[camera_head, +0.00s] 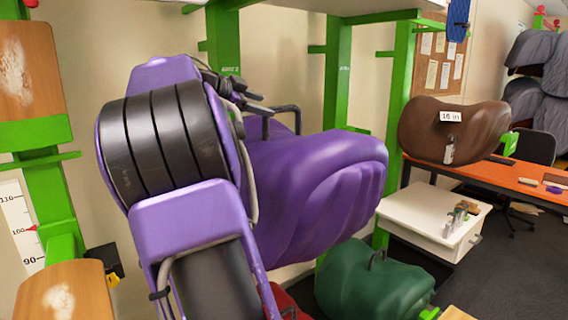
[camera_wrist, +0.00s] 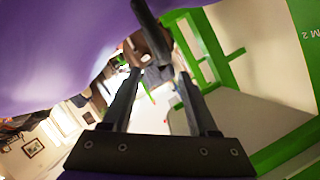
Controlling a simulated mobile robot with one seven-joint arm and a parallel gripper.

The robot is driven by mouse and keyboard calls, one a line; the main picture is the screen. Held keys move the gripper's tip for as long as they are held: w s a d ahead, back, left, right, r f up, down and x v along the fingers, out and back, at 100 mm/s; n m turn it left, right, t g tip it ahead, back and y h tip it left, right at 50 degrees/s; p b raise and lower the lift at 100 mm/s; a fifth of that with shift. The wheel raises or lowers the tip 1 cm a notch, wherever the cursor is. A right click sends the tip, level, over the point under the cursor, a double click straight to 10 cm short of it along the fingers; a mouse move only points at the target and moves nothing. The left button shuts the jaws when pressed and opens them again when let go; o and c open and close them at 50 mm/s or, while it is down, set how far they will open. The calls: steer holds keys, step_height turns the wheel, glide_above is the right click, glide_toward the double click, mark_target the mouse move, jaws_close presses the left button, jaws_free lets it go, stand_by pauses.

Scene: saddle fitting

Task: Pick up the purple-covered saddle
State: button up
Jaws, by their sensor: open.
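The purple-covered saddle (camera_head: 325,185) sits in the middle of the head view, partly hidden behind my own purple and black arm. A dark loop handle (camera_head: 283,112) stands up from its top. My gripper (camera_head: 262,102) is open close to the left of this handle, above the cover. In the wrist view the purple cover (camera_wrist: 60,50) fills the upper left. The dark handle (camera_wrist: 148,28) reaches in from the top, between the lines of the two fingers of my gripper (camera_wrist: 160,78). I cannot tell whether the fingers touch it. The saddle's support is hidden.
Green posts (camera_head: 398,90) stand behind the saddle. A green-covered saddle (camera_head: 370,285) lies below. A brown saddle (camera_head: 425,125) tagged 16 in, a white cabinet (camera_head: 415,215) and an orange desk (camera_head: 535,185) are to the right. A shelf (camera_head: 345,5) runs overhead.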

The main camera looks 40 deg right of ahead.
mark_target(283, 107)
steer(key=x, duration=0.4)
steer(key=shift+d+p, duration=0.25)
steer(key=shift+p, duration=0.1)
steer(key=x, duration=0.1)
steer(key=p+x, duration=0.1)
steer(key=x, duration=0.2)
steer(key=shift+w+d+r+p, duration=0.15)
steer(key=shift+d+r+p, duration=0.05)
steer(key=shift+p, duration=0.15)
steer(key=shift+w+d+f, duration=0.1)
steer(key=shift+d+f, duration=0.1)
steer(key=shift+d, duration=0.25)
jaws_close()
steer(key=shift+r, duration=0.2)
